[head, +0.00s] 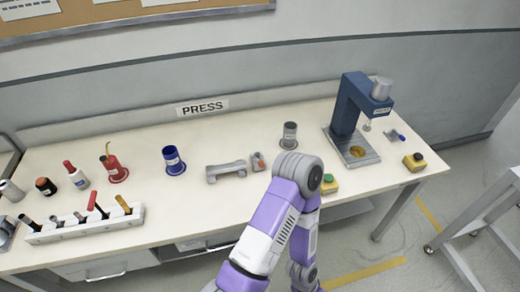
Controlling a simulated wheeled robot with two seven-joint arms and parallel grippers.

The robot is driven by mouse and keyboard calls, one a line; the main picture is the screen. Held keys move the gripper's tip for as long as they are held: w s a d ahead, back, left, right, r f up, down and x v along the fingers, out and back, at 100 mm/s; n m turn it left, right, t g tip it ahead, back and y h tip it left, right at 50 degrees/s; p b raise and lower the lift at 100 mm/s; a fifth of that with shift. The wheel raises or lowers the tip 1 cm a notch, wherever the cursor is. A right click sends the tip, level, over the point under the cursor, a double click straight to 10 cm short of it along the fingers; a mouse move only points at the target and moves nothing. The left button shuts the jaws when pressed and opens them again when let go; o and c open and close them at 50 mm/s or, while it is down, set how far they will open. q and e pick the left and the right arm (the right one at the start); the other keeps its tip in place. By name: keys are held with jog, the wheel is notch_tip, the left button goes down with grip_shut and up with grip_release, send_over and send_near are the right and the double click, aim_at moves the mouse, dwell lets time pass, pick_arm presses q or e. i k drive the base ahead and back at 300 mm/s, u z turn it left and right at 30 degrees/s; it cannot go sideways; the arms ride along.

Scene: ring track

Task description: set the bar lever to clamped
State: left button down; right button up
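A blue press (348,105) with a grey base plate stands at the right of the bench. A small blue-handled part (396,135), possibly a lever, lies flat beside the press. A grey bar-shaped piece (226,171) lies at mid-bench, with a small grey part with a red-orange end (258,162) just right of it. I cannot tell which of these is the bar lever, or its setting. One of my purple and white arms rises at the bottom centre and bends back down; its elbow hides some bench near the grey cylinder. Neither gripper shows.
The cream bench (200,215) carries a yellow box with a green button (328,184), another yellow box (414,162), a grey cylinder (289,135), a blue cup (173,160) and a white tool rack (85,224). The front middle is mostly clear. A grey-framed table (490,215) stands at right.

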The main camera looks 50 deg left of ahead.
aim_at(261, 162)
jog(key=u, duration=0.6)
jog(key=i, duration=0.5)
jog(key=u, duration=0.55)
